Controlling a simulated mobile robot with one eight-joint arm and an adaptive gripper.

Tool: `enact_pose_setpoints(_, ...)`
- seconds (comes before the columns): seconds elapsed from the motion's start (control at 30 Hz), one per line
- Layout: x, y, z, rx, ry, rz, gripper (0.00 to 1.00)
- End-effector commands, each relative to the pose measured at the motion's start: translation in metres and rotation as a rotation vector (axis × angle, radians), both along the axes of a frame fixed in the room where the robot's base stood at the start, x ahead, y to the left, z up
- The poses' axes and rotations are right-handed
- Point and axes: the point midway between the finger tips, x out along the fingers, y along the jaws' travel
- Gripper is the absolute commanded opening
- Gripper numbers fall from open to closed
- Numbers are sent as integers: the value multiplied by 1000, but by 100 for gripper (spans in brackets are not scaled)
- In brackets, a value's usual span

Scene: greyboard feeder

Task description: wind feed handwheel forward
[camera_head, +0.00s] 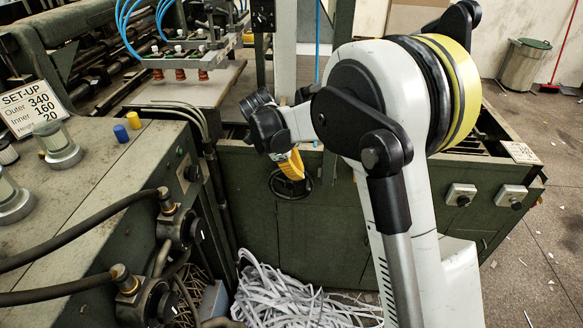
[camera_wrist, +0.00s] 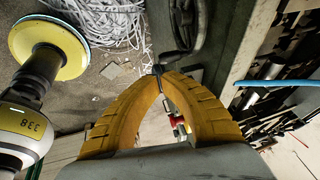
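The feed handwheel (camera_head: 303,189) is a dark ring on the front of the green machine, partly hidden behind my gripper in the head view. In the wrist view its dark rim (camera_wrist: 190,25) shows at the top, with a dark handle (camera_wrist: 174,57) near the fingertips. My gripper (camera_head: 293,178) has yellow fingers and reaches down in front of the wheel. In the wrist view the fingers (camera_wrist: 158,72) come together at their tips, with the end of the dark handle between them. The exact contact is small and partly hidden.
White paper strips (camera_head: 290,295) lie on the floor below the wheel. A green bench with hoses (camera_head: 85,225) and a set-up card (camera_head: 32,108) stands at left. Two switch boxes (camera_head: 461,194) are on the machine front at right. Open floor and a bin (camera_head: 524,65) lie beyond.

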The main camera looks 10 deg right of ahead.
Motion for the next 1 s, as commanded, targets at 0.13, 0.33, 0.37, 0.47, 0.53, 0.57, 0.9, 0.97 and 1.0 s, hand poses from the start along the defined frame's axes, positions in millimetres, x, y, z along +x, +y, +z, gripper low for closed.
enact_pose_setpoints(0.13,3,-13,-34,1,-1,-2,0)
enact_pose_setpoints(0.33,5,-25,-62,1,-1,1,0)
enact_pose_setpoints(0.37,5,-26,-64,2,-1,1,0)
enact_pose_setpoints(0.47,6,-29,-70,2,-1,1,0)
enact_pose_setpoints(0.53,6,-30,-72,2,-1,1,0)
enact_pose_setpoints(0.57,6,-30,-73,2,-1,1,0)
enact_pose_setpoints(0.9,6,-31,-73,7,-3,1,0)
enact_pose_setpoints(0.97,5,-34,-74,35,-10,-2,0)
enact_pose_setpoints(1.0,4,-37,-76,65,-21,-1,0)
